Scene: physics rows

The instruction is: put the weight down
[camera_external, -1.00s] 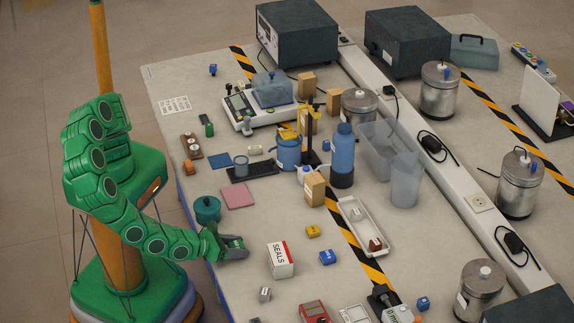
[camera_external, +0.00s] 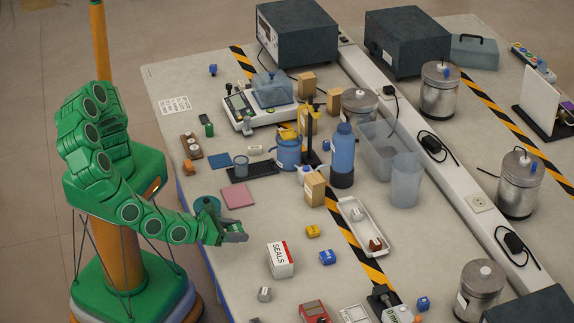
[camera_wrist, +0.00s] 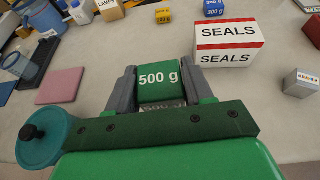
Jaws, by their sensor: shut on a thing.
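My gripper (camera_wrist: 160,95) is shut on a green weight (camera_wrist: 160,76) labelled "500 g", which sits between the two grey fingers in the wrist view. In the outside view my gripper (camera_external: 234,236) is near the table's left edge, left of the SEALS box, and the fingers hide the weight. The weight looks held above the bare table top (camera_external: 215,268); the exact gap is hard to tell.
The white and red SEALS box (camera_external: 281,260) stands just right of my gripper. A teal round pot (camera_wrist: 40,140) is close on the left, with a pink pad (camera_external: 237,196) behind.

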